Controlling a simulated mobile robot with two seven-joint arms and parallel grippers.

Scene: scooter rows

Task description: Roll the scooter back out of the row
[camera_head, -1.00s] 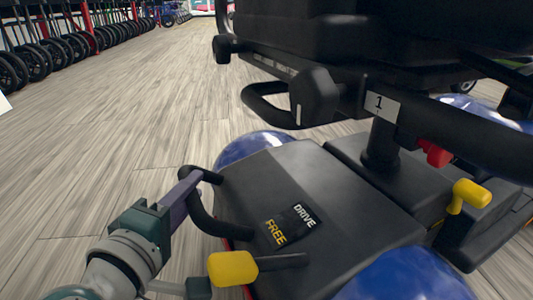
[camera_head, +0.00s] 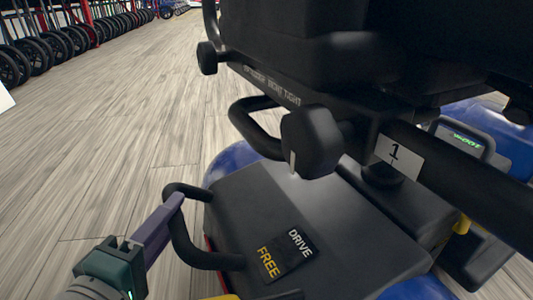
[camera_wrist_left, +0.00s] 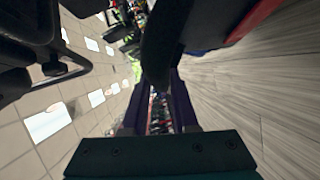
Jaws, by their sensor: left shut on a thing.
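The scooter (camera_head: 330,215) fills the right half of the head view, with a dark rear cover, blue side panels and a seat marked 1 above it. A FREE/DRIVE label (camera_head: 286,255) is on its cover. My left gripper (camera_head: 174,202) is shut on the black loop handle (camera_head: 205,258) at the scooter's rear left. In the left wrist view, a dark bar (camera_wrist_left: 158,50) runs between the purple fingers (camera_wrist_left: 160,105). A yellow lever (camera_head: 225,297) is mostly cut off at the bottom edge. My right gripper is not in view.
Another scooter with a green-lit display (camera_head: 466,138) stands beyond on the right. A row of black wheels (camera_head: 60,45) lines the far left. The wood-look floor (camera_head: 110,130) between is clear.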

